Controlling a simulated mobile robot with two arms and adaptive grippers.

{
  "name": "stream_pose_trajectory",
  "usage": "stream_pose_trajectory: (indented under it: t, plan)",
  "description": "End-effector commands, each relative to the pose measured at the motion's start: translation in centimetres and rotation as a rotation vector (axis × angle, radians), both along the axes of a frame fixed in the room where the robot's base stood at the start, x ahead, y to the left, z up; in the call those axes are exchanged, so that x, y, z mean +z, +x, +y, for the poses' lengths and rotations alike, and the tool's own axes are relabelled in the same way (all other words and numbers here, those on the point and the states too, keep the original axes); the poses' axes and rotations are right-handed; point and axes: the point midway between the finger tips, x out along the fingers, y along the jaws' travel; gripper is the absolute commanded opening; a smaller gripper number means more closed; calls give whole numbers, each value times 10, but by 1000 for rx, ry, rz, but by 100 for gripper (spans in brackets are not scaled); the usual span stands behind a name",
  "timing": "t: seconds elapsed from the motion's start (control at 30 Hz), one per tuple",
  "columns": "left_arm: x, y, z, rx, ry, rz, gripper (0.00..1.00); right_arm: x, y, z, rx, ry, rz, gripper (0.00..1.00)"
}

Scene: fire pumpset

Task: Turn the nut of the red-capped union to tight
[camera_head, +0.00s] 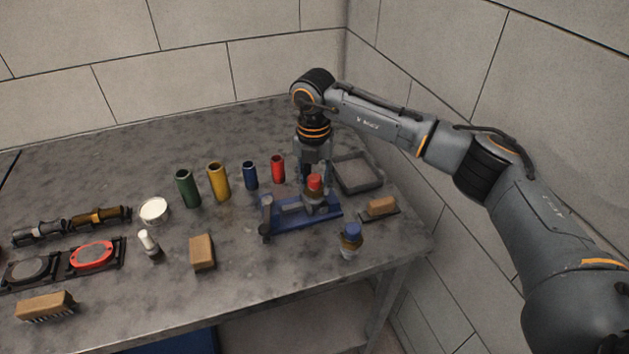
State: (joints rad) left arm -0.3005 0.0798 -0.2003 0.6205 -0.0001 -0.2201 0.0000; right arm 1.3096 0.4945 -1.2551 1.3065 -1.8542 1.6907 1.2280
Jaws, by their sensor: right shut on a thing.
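The red-capped union (315,183) stands upright on a blue fixture (300,221) at the right part of the bench. My right gripper (315,190) reaches down from above, its fingers pointing at the bench. It is shut on the union, at or just below the red cap. The nut itself is small and mostly hidden by the fingers, so I cannot tell how far it is turned. A grey handled part (267,215) sits at the left end of the fixture. My left gripper is not in view.
A grey tray (357,188) lies behind right, a brush (381,208) at right, and a blue-capped bottle (351,240) in front.

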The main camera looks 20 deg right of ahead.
Motion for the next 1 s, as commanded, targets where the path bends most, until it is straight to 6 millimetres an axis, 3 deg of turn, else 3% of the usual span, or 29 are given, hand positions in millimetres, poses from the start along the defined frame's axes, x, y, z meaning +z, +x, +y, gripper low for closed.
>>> stream_pose_trajectory:
  t: [0.3, 0.33, 0.43, 0.77, 1.0]
  plan:
    - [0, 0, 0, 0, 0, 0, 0, -1, 0, 0, 0, 0, 2, 8]
    - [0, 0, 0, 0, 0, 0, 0, -1, -1, 0, 0, 0, 2, 41]
    - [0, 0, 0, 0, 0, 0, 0, -1, 0, 0, 1, 0, 2, 62]
    - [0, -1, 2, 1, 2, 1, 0, 1, 0, 0, 1, 0, 0, 62]
    - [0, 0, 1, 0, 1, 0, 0, 32, 1, 0, 1, 0, -4, 62]
